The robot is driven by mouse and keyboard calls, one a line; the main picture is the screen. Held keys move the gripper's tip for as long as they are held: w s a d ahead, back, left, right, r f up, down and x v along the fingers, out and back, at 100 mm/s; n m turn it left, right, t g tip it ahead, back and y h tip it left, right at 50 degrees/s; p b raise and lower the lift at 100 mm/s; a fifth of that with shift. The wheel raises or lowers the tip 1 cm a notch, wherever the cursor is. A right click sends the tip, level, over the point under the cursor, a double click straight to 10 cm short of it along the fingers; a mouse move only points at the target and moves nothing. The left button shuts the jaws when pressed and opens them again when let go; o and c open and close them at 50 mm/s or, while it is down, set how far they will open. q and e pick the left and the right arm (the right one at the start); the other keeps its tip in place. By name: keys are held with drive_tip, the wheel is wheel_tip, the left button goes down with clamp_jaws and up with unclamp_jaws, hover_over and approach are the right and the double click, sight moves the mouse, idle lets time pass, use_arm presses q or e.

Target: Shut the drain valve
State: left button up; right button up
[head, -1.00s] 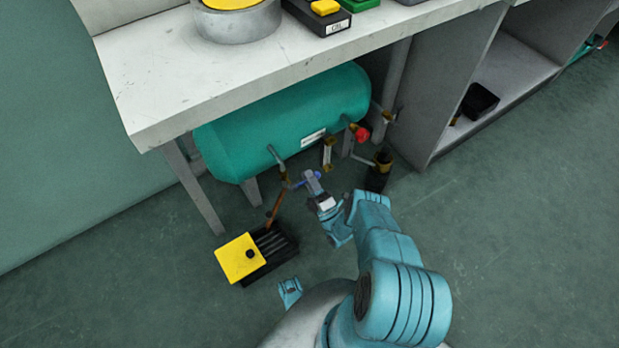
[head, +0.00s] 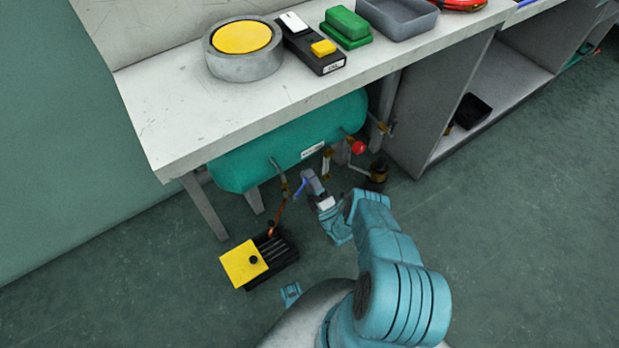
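The drain valve sits at the end of a short pipe (head: 276,168) below the left part of the green tank (head: 300,150). Its blue lever (head: 300,188) slants up to the right. My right gripper (head: 313,184) is at the lever's right side, its grey fingers very close to it. I cannot tell whether they touch or grip it. A rusty brown streak (head: 279,214) runs down from the valve toward a black grated box (head: 282,256) on the floor.
A bench (head: 190,115) overhangs the tank, with its leg (head: 205,210) at left. A red-handled valve (head: 358,147) and a dark cup (head: 377,172) are right of the gripper. The floor at right is clear.

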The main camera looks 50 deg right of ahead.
wheel_tip(320, 180, up, 13)
drive_tip(key=p, duration=1.1)
drive_tip(key=shift+d, duration=0.15)
